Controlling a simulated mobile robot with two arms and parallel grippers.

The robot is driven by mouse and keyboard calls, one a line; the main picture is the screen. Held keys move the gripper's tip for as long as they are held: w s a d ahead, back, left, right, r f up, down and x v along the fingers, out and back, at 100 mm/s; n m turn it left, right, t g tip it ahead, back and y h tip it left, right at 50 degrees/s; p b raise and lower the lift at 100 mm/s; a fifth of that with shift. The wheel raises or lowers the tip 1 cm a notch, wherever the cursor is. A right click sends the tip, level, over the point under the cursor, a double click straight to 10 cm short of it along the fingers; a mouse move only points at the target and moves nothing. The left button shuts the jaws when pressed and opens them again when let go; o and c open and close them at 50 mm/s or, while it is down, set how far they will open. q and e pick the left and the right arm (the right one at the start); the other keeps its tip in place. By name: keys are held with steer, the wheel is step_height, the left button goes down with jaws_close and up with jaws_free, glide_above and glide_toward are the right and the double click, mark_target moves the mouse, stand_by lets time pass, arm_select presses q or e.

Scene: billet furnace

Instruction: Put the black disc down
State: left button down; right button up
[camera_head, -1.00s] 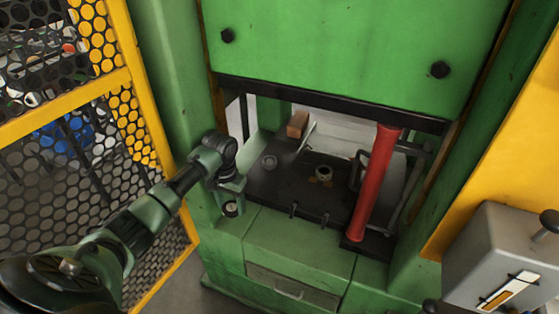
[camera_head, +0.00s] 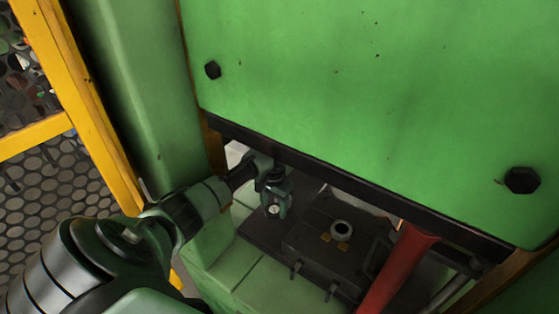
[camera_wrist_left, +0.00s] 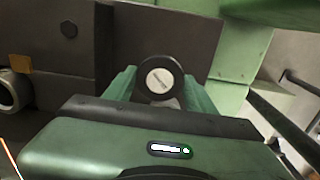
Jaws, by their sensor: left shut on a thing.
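The black disc (camera_wrist_left: 147,89) with a pale round centre is between the fingers of my left gripper (camera_wrist_left: 162,90) in the wrist view. My left gripper (camera_head: 275,208) is shut on it, inside the press opening. In the head view the disc (camera_head: 273,211) shows small at the fingertips, over the left part of the dark bed plate (camera_head: 258,235). I cannot tell whether the disc touches the plate. My right gripper is out of view.
A metal ring (camera_head: 341,230) sits on a raised dark block (camera_head: 310,245) to the right of the gripper. A red post (camera_head: 398,270) stands at front right. The green press ram (camera_head: 350,90) hangs above the arm. A yellow mesh fence (camera_head: 75,110) is at left.

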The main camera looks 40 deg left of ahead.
mark_target(274, 224)
arm_select(q)
step_height(274, 224, down, 2)
steer(key=shift+f, duration=0.15)
step_height(274, 224, down, 4)
steer(key=shift+f+b, duration=0.1)
steer(key=shift+b, duration=0.2)
steer(key=shift+f, duration=0.15)
steer(key=c, duration=0.5)
jaws_free()
